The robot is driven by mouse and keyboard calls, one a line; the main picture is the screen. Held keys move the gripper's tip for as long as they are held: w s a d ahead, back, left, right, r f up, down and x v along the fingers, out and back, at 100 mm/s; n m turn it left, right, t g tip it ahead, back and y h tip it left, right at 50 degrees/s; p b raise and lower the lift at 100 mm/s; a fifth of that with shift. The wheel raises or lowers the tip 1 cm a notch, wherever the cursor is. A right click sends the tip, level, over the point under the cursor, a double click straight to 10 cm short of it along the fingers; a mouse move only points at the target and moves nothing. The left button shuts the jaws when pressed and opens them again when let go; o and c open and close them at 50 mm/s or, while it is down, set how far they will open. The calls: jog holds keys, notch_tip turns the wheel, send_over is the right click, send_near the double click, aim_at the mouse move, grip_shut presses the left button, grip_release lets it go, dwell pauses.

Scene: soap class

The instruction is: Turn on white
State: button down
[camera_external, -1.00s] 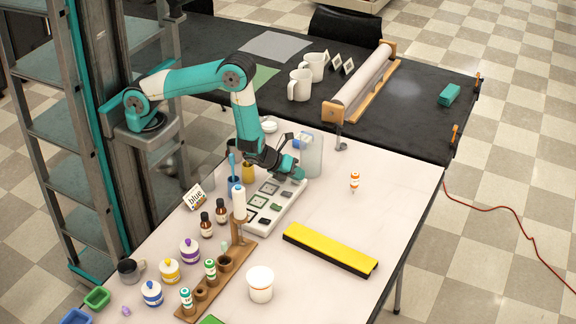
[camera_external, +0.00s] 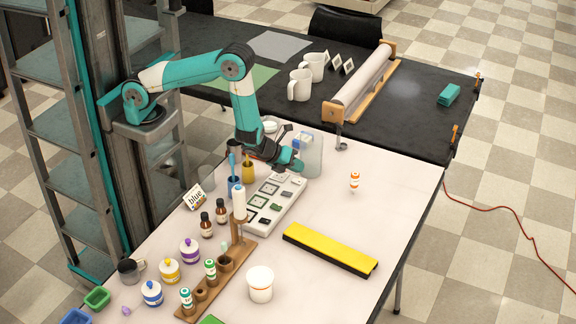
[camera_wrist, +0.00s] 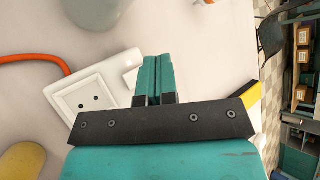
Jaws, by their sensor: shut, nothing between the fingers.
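A white power strip (camera_external: 290,197) lies on the pale table in the external view, with a row of square sockets and small dark and pale pieces beside them. In the wrist view its end (camera_wrist: 62,104) shows one square socket with two holes. A small white piece, perhaps the white switch, shows beside this socket, partly hidden by my fingers. My gripper (camera_wrist: 157,72) is shut and empty, its teal fingertips together just right of the socket. In the external view my gripper (camera_external: 297,167) is over the strip's far end. Contact cannot be told.
An orange cord (camera_wrist: 32,61) runs from the strip. A clear container (camera_external: 313,158) stands close behind my gripper. A wooden rack (camera_external: 240,250) with bottles stands near the strip's near end. A yellow-topped bar (camera_external: 330,249) lies to the right, with bare table around it.

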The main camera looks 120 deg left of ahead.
aim_at(295, 179)
jog(key=r+p, duration=0.2)
jog(key=r, duration=0.1)
jog(key=shift+s+r, duration=0.15)
jog(key=shift+s, duration=0.05)
dwell(0.3)
jog(key=s+a+r+n+g, duration=0.1)
jog(key=s+r+n, duration=0.25)
jog(key=r, duration=0.25)
jog(key=s+r+n+g, duration=0.2)
jog(key=r+n, duration=0.3)
jog(key=r, duration=0.1)
jog(key=s+a+r+n+g, duration=0.1)
jog(key=s+r+n, duration=0.25)
jog(key=r, duration=0.25)
jog(key=s+d+r+n+g+h, duration=0.1)
jog(key=s+d+r+n+g, duration=0.1)
jog(key=s+r+n, duration=0.3)
jog(key=s+d+r+n+g+h, duration=0.1)
jog(key=s+d+r+n, duration=0.3)
jog(key=s, duration=0.9)
notch_tip(295, 179, up, 2)
jog(key=n+g, duration=0.1)
jog(key=n, duration=0.3)
jog(key=shift+s+d, duration=0.3)
jog(key=shift+d, duration=0.1)
jog(key=shift+w, duration=0.1)
